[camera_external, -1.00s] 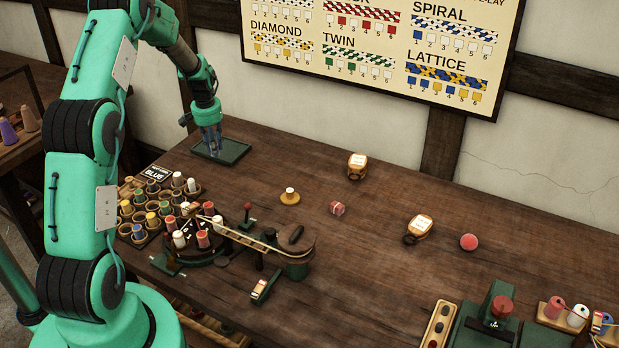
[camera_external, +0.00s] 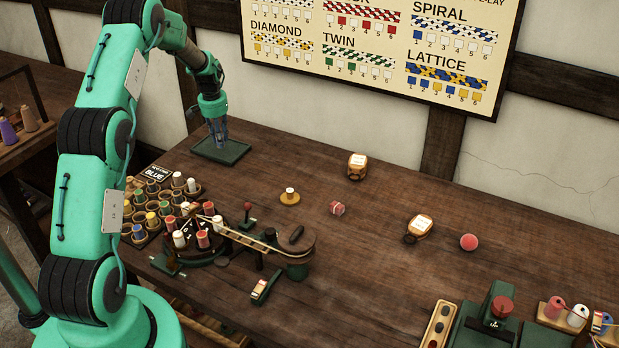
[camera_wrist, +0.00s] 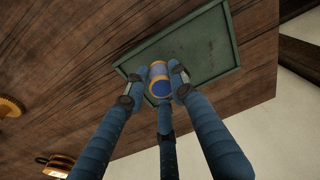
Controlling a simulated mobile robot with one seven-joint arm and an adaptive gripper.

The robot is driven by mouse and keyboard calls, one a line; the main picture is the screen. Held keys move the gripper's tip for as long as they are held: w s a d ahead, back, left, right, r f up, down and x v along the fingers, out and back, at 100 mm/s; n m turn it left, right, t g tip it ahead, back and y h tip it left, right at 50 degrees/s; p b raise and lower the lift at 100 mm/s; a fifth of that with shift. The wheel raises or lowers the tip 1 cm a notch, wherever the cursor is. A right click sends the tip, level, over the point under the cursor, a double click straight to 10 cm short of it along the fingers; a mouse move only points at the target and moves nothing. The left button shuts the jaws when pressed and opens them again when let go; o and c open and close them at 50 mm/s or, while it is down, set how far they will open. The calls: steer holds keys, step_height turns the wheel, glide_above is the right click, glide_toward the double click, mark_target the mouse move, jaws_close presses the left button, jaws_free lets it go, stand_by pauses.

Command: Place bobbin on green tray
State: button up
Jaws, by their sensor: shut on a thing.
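The green tray (camera_external: 222,151) lies flat at the far left end of the table, and it also shows in the wrist view (camera_wrist: 218,62). My gripper (camera_external: 219,143) points down over the tray. In the wrist view my gripper (camera_wrist: 157,82) has its blue fingers closed around the bobbin (camera_wrist: 158,72), which has a tan body and a blue end. The bobbin is in front of the tray's edge area in that view. I cannot tell whether it touches the tray. The bobbin is too small to make out in the external view.
A rack of several bobbins (camera_external: 150,205) and a round braiding device (camera_external: 197,240) stand nearer on the table. The table around the tray is clear.

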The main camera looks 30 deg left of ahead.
steer(key=shift+f+b, duration=0.4)
steer(key=shift+f, duration=1.25)
steer(key=shift+f, duration=0.15)
steer(key=o, duration=1)
steer(key=r, duration=0.4)
steer(key=s+r+p, duration=0.1)
steer(key=r, duration=0.3)
steer(key=r+p, duration=0.1)
steer(key=r, duration=0.3)
steer(key=shift+s+d+r, duration=0.1)
steer(key=shift+s+d, duration=0.05)
steer(key=shift+d, duration=0.05)
steer(key=shift+r, duration=0.1)
